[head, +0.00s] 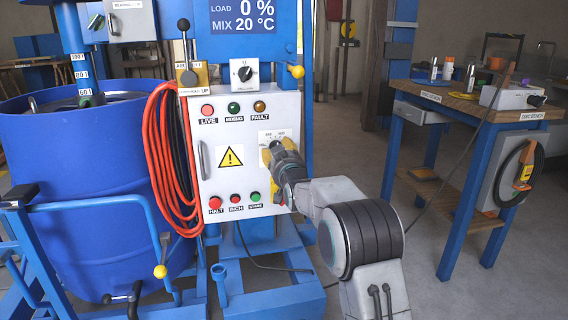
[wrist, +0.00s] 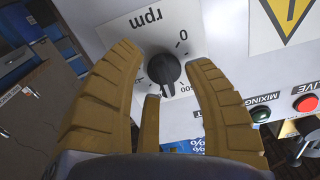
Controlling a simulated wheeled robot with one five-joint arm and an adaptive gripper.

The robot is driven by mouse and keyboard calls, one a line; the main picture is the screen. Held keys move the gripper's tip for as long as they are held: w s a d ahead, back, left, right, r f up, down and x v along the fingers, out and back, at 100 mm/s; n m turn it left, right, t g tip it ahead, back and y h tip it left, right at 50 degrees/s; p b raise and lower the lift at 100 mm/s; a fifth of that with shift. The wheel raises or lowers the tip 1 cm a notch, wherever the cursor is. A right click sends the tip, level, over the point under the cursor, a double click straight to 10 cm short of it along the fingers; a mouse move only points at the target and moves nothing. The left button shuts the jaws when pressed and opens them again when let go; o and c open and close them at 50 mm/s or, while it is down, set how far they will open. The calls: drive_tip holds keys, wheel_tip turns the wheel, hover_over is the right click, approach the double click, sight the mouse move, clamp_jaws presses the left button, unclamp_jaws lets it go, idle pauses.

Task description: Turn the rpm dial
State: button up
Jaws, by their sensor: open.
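The rpm dial (wrist: 164,68) is a round black knob on a white scale plate in the wrist view. The plate appears upside down there and is marked "rpm", with 0 at the upper right of the knob. My gripper (wrist: 163,62) is open, with one yellow finger on each side of the knob. I cannot tell whether either finger touches it. In the head view my gripper (head: 273,152) is at the right part of the white control panel (head: 212,178), in front of the dial. It hides most of the dial there.
The panel has lamps on top, a yellow warning sign (head: 230,156), and a red HALT button (head: 215,203) with other buttons below. A second knob (head: 244,73) sits above the panel. Orange hose (head: 160,150) hangs at its left, beside a blue drum (head: 80,200). A workbench (head: 470,105) stands right.

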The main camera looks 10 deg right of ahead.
drive_tip(key=s, duration=1.1)
drive_tip(key=shift+s, duration=0.2)
drive_tip(key=shift+a, duration=0.1)
drive_tip(key=shift+r, duration=0.15)
